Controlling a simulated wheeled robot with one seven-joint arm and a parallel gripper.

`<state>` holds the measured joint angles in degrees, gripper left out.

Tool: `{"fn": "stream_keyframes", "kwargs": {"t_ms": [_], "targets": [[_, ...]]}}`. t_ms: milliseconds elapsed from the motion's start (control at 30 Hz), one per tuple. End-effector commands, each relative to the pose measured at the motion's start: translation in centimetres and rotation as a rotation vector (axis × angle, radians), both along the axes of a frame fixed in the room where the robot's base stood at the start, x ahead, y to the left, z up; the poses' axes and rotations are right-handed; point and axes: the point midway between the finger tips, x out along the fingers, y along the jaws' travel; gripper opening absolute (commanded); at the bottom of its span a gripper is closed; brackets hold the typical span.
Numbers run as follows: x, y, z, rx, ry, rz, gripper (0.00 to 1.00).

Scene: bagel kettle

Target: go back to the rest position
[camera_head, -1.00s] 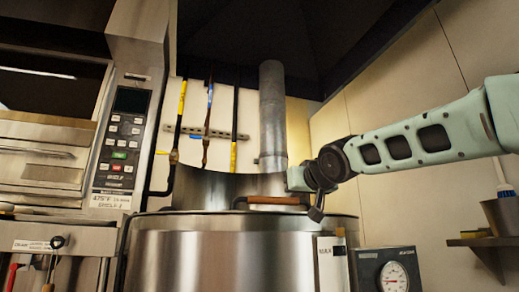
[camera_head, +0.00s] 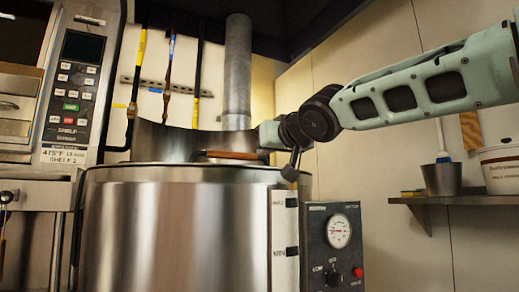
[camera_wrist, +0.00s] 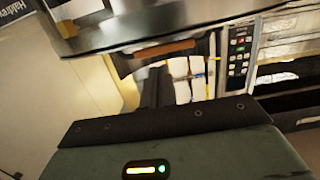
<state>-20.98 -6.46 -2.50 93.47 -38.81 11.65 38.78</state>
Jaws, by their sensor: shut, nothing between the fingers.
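My gripper (camera_head: 290,172) is at the end of my mint-green arm, which reaches in from the right in the head view. It hangs by the upper right rim of the large steel kettle (camera_head: 175,230), right of the wooden-gripped handle (camera_head: 230,155). I cannot tell whether it touches the kettle. In the wrist view, my gripper (camera_wrist: 155,88) shows as a dark shape beyond its black plate, shut and empty. The kettle (camera_wrist: 130,22) and its handle (camera_wrist: 163,49) also show there, upside down. The fingertips are small and hard to make out.
A gauge box (camera_head: 335,245) is on the kettle's right side. A wall shelf (camera_head: 430,205) with a metal pot (camera_head: 441,179) and a white bucket (camera_head: 502,168) is at the right. An oven control panel (camera_head: 75,90) stands at the left. A pipe (camera_head: 237,70) rises behind the kettle.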

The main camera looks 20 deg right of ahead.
Motion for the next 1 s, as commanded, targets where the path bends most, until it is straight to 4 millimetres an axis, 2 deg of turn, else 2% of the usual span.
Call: {"fn": "stream_keyframes", "kwargs": {"t_ms": [367,467,567,667,700,767,800,867,900,1000], "targets": [[-0.8,0.0,-0.7,-0.002,0.005,0.002,0.0],[-1.0,1.0,-2.1,-0.017,0.06,0.016,0.0],[-2.0,3.0,-5.9,-0.057,0.187,0.045,0.0],[-4.7,5.3,-11.5,-0.124,0.373,0.091,0.0],[-6.2,6.1,-13.9,-0.156,0.452,0.114,0.0],[-8.9,7.0,-17.3,-0.207,0.568,0.148,0.0],[-10.9,7.4,-19.4,-0.241,0.645,0.173,0.0],[-14.2,7.8,-22.3,-0.295,0.757,0.209,0.0],[-16.4,7.8,-24.1,-0.329,0.829,0.234,0.0],[-22.0,7.3,-27.5,-0.412,0.993,0.292,0.0]]}}
